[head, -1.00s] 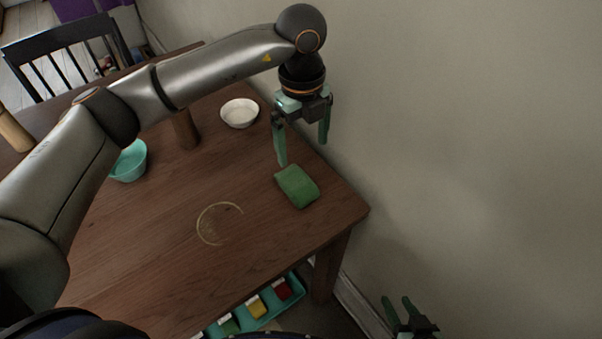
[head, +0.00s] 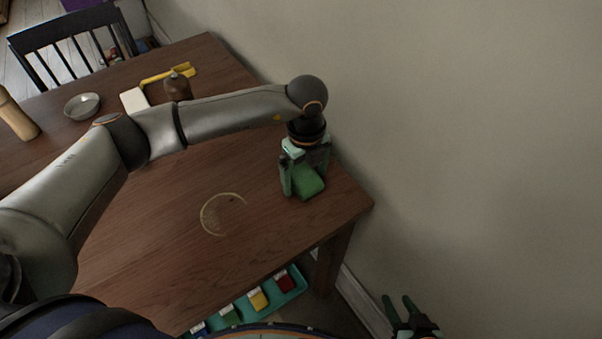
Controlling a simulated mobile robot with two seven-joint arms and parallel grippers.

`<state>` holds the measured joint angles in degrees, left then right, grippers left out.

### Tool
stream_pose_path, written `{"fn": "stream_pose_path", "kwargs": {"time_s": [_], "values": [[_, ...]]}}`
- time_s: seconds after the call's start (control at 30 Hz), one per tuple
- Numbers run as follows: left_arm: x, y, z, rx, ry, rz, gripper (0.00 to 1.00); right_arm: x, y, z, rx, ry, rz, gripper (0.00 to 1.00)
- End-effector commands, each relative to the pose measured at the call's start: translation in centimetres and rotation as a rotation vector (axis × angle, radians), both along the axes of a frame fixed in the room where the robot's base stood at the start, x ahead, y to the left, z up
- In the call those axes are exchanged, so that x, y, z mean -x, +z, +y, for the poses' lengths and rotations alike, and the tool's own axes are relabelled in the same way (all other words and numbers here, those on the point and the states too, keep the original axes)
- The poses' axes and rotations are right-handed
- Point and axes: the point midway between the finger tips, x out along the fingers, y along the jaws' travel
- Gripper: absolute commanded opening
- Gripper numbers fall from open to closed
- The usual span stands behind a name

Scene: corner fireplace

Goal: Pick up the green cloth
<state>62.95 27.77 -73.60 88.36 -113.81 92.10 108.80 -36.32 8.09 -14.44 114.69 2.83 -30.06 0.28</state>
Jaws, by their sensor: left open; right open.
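The green cloth (head: 309,183) is a folded pad lying on the wooden table near its right corner, by the wall. My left gripper (head: 306,184) is right over it, pointing down, with its fingers open on either side of the cloth. The gripper body hides the far part of the cloth, and I cannot tell whether the fingers touch it. My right gripper (head: 398,303) is open and empty at the bottom right, off the table and low beside the wall.
A ring stain (head: 203,216) marks the wooden table (head: 150,262). A grey bowl (head: 82,106), a pepper mill (head: 177,88), a yellow item (head: 160,77) and a wooden cylinder (head: 17,117) stand at the back. A teal tray (head: 298,281) with coloured items sits below the front edge. The wall bounds the right.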

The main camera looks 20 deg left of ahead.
Motion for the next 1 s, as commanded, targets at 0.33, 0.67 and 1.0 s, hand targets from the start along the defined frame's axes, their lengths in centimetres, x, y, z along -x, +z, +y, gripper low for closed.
{"fn": "stream_pose_path", "kwargs": {"time_s": [0.33,0.67,1.0], "values": [[-0.01,-0.05,-0.03,0.001,-0.001,-0.001,0.85,-0.25,0.14,0.03,0.0,0.001,-0.004,0.44],[-0.01,-0.03,-0.03,0.001,-0.001,-0.001,0.48,-0.52,0.3,0.03,0.0,0.002,-0.011,0.44],[-0.02,-0.01,-0.04,0.001,-0.001,-0.001,0.24,-0.47,0.29,0.02,-0.001,0.001,-0.01,0.44]]}}
